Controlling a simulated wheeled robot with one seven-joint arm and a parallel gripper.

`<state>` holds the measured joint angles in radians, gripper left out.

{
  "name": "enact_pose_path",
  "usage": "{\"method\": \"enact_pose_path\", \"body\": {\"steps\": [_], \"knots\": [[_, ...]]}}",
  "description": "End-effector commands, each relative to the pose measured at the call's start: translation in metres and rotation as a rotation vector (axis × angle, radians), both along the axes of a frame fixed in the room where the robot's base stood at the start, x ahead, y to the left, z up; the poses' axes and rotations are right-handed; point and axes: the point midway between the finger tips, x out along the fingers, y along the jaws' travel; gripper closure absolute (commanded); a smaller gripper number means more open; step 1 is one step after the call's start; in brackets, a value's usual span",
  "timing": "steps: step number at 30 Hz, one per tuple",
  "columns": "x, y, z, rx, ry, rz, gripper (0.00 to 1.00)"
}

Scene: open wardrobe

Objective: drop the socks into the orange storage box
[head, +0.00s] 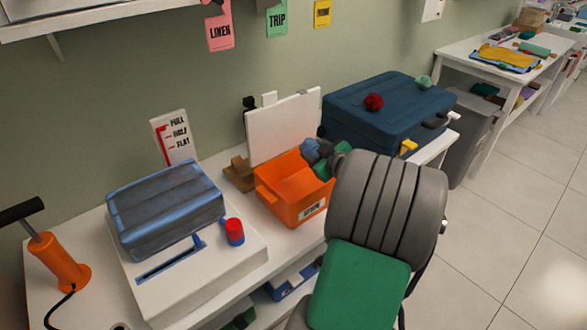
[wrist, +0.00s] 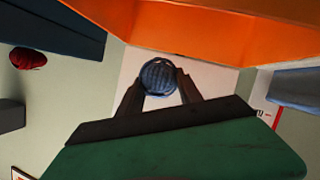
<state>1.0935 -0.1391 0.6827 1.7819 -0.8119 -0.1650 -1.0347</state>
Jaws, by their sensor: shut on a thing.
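The orange storage box (head: 277,206) stands open on the white bench in the head view, with bare floor showing inside its left part. In the wrist view, my gripper (wrist: 158,88) is shut on a round blue-grey knitted bundle of socks (wrist: 158,74). The orange storage box (wrist: 190,30) fills the top of that view, close to the held socks. I cannot tell whether the socks are over the box.
A white panel (head: 283,125) rises behind the box. A blue folded bundle (head: 165,210) lies on a white device at left, beside a red-and-blue cylinder (head: 234,232).

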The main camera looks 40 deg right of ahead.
Motion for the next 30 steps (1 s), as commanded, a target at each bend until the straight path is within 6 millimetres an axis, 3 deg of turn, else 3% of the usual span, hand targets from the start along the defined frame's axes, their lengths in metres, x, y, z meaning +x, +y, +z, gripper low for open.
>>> {"method": "enact_pose_path", "body": {"steps": [3, 4, 12, 22, 30], "knots": [[0.000, 0.000, 0.001, -0.001, 0.000, 0.000, 0.97], [0.000, 0.000, 0.001, -0.001, 0.000, 0.000, 0.56], [0.000, 0.000, 0.001, -0.001, 0.000, 0.000, 0.34], [-0.006, 0.000, 0.003, -0.001, 0.000, -0.002, 0.33], [-0.054, 0.011, 0.021, -0.003, 0.000, -0.005, 0.33]]}}
